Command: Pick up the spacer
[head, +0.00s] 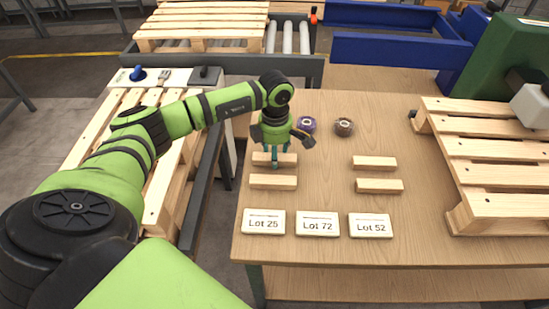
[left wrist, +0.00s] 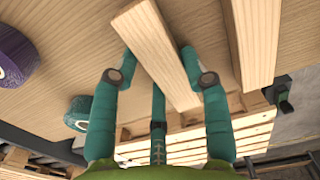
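The spacers are light wooden bars lying on the wooden table. In the head view my left gripper (head: 276,158) points down at the far-left bar (head: 289,160), partly hiding it. In the left wrist view its teal fingers (left wrist: 157,55) stand apart on either side of this bar (left wrist: 150,32); I cannot tell whether they touch it. The near-left bar (head: 273,182) lies just in front and also shows in the left wrist view (left wrist: 252,40). Two more bars, a far one (head: 375,163) and a near one (head: 380,186), lie to the right. My right gripper is not in view.
Signs marked Lot 25 (head: 263,222), Lot 72 (head: 317,223) and Lot 52 (head: 370,225) lie along the table's front. A wooden pallet (head: 490,160) occupies the table's right. The centre is clear.

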